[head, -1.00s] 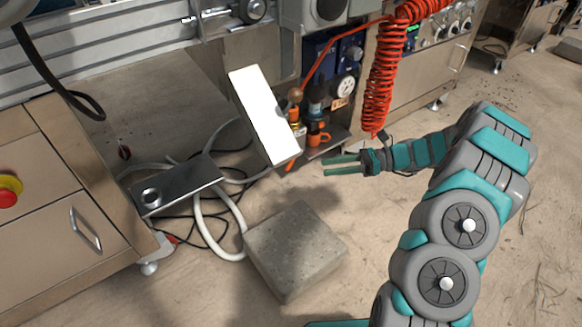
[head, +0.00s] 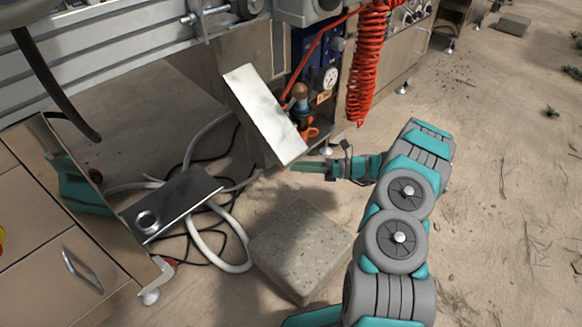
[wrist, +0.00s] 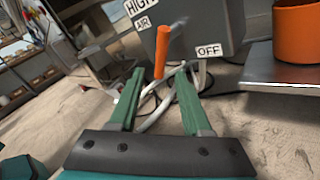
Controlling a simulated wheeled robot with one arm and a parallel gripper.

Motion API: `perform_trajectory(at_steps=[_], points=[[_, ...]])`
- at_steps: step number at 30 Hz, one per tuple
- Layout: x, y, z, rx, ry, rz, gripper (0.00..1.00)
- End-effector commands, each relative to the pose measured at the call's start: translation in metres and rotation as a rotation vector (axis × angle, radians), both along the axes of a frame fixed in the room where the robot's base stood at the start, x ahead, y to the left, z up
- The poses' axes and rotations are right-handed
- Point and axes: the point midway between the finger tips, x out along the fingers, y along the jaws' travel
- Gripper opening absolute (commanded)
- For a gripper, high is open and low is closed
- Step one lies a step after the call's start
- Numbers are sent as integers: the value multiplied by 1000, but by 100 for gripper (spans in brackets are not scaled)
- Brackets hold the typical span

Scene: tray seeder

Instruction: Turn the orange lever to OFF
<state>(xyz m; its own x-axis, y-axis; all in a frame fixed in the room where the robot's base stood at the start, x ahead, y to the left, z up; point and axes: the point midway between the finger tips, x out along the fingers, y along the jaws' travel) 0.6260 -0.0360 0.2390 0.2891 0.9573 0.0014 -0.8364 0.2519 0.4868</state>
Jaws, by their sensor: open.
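In the wrist view the orange lever (wrist: 162,50) hangs down from a grey box (wrist: 225,18). Its lower end shows between my two green fingertips, but I cannot tell whether it is between them in depth. An OFF label (wrist: 209,50) is to its right on the box; HIGH and AIR labels (wrist: 142,22) are to its left. My gripper (wrist: 159,75) is open, and the lever touches neither finger visibly. In the head view my gripper (head: 292,167) reaches left to the lower end of a bright tilted panel (head: 262,112), which hides most of the lever's area.
An orange cup-like thing (wrist: 297,32) stands on a metal shelf (wrist: 285,72) at right in the wrist view. A stone block (head: 302,248) lies on the floor below my arm. White and black hoses lie at left.

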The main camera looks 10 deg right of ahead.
Motion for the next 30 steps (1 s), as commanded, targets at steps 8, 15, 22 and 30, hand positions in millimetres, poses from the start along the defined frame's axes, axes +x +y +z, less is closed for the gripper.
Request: perform_trajectory(at_steps=[8,15,22,30], points=[[7,22,0,-3,-1,0,48],[8,23,0,-3,-1,0,48],[7,23,0,-2,-2,0,25],[7,23,0,-2,-2,0,0]])
